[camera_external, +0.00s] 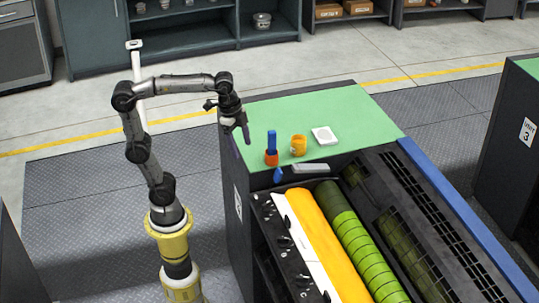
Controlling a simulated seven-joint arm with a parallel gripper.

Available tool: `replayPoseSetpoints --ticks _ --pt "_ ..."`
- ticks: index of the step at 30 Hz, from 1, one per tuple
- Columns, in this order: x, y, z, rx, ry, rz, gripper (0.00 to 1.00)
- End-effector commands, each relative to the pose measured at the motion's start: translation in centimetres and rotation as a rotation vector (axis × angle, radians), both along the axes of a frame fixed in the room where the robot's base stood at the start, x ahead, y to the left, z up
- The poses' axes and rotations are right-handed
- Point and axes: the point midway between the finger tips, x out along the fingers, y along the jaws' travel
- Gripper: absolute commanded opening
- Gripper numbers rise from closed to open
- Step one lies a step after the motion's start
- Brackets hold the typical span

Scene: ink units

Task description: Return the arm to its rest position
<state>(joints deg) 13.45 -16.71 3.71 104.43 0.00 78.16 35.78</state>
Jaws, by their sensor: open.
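My arm rises from a yellow base at the left and bends over toward the green tabletop (265,115). My gripper (240,137) points down by the left edge of that tabletop, with its fingers open. I see nothing held between them. An orange-and-blue upright item (271,147) stands on the green top to the right of the gripper, apart from it. The exact gap between the fingers is too small to make out.
In front is an open machine with a yellow roller (328,245) and a green roller (358,245). Cabinets (185,40) stand behind.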

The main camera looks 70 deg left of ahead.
Motion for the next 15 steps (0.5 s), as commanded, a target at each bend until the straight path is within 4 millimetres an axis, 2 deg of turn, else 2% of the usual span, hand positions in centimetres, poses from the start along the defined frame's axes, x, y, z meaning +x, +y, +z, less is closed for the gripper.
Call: replayPoseSetpoints --ticks 1,3,9,12,15 --pt "-1.7 1.5 -0.3 -0.014 -0.036 0.077 0.75" --pt "-3.7 3.0 -1.2 -0.038 -0.082 0.189 0.75" --pt "-8.5 5.8 -5.5 -0.123 -0.211 0.524 0.75" --pt "-9.7 6.2 -7.8 -0.167 -0.248 0.653 0.75" --pt "-10.0 6.2 -9.7 -0.205 -0.256 0.748 0.75"
